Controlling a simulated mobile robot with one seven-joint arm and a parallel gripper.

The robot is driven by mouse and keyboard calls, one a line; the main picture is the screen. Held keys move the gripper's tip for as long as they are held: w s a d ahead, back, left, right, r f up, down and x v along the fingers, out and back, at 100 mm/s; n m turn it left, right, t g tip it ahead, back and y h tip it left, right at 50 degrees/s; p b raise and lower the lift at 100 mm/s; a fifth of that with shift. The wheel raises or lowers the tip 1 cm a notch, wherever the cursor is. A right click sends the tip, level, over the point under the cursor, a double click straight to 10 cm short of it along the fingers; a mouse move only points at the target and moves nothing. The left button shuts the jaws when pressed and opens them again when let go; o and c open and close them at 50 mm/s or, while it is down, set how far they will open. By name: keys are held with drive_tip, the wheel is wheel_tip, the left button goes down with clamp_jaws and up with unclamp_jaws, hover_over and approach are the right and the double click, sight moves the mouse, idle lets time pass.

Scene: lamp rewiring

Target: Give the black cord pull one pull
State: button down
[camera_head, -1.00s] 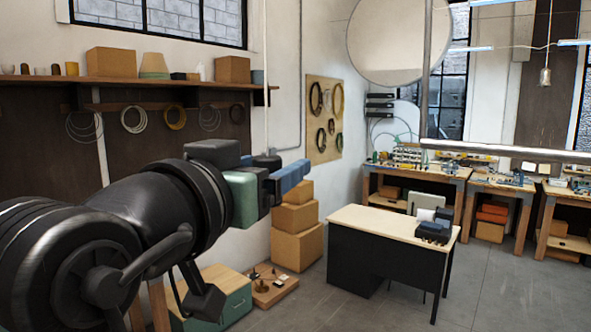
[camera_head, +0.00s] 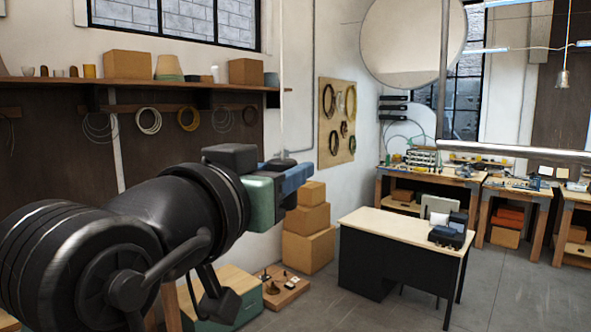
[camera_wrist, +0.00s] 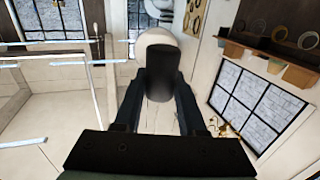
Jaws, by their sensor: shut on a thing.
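The black cord pull (camera_wrist: 160,68) is a dark cylinder, seen close up between my gripper's two fingers in the wrist view. My gripper (camera_head: 294,178), with blue fingers, reaches to the right at the picture's middle in the head view. It is shut on the pull, and its fingers also show on both sides of the pull in the wrist view (camera_wrist: 160,92). A thin pale cord (camera_head: 283,60) runs down from the top of the head view to the gripper. In the head view the pull is mostly hidden at the fingers.
A wall shelf (camera_head: 200,86) with boxes and pots is behind the arm. Stacked cardboard boxes (camera_head: 307,248) stand on the floor beyond the gripper. A desk (camera_head: 400,238) stands to the right, with workbenches (camera_head: 430,170) behind it. Open floor lies at the lower right.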

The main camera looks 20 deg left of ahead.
drive_tip(key=shift+f+b, duration=0.85)
drive_tip(key=shift+f, duration=0.35)
drive_tip(key=shift+r+p, duration=1.2)
drive_tip(key=shift+r, duration=0.25)
drive_tip(key=shift+c, duration=2)
unclamp_jaws()
drive_tip(key=shift+s, duration=0.1)
